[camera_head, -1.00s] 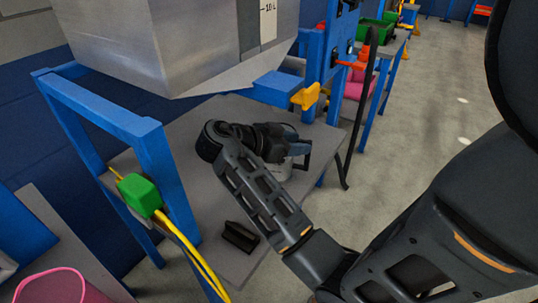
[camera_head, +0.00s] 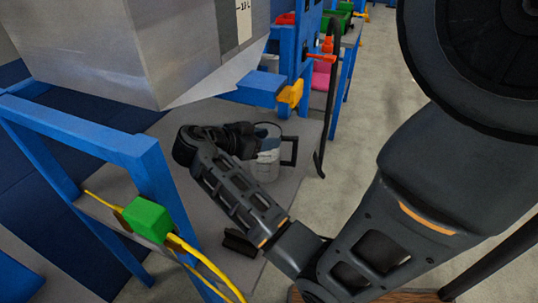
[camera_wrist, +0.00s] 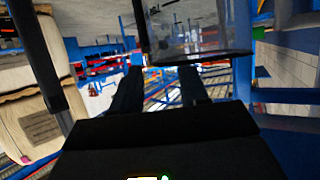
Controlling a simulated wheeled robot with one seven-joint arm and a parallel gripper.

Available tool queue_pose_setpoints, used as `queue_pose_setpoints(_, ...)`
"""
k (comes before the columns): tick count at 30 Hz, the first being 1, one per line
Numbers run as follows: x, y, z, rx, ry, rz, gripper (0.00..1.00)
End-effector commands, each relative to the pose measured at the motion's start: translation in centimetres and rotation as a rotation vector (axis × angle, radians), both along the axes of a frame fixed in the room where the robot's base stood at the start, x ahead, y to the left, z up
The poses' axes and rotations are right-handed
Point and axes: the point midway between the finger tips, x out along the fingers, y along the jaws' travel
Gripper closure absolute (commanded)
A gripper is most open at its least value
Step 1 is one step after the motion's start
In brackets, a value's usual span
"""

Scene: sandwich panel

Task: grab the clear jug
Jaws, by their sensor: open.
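The clear jug (camera_head: 264,168) stands upright on the grey table, with its black handle on the right side in the head view. My gripper (camera_head: 262,145) is at the jug's upper left and partly covers it. In the wrist view, a clear wall with a dark edge, apparently the jug (camera_wrist: 200,35), fills the upper middle. The two dark fingers of my gripper (camera_wrist: 160,80) are spread apart there with nothing between them. Whether a finger touches the jug cannot be told.
A large metal hopper (camera_head: 130,45) hangs above the grey table (camera_head: 200,205). A blue frame (camera_head: 85,130) with a green box (camera_head: 147,219) and yellow cable stands at the left. A small black block (camera_head: 239,242) lies near the table's front. Open floor (camera_head: 350,140) is at the right.

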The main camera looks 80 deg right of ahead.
Motion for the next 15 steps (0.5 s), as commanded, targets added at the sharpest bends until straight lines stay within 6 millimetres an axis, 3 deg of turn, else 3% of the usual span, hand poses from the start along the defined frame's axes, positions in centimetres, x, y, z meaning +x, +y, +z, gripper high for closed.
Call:
queue_pose_setpoints(6,-2.1,-1.9,-1.1,0.002,0.002,-0.003,0.56)
queue_pose_setpoints(15,-2.5,-2.3,-1.5,0.000,0.000,0.000,0.56)
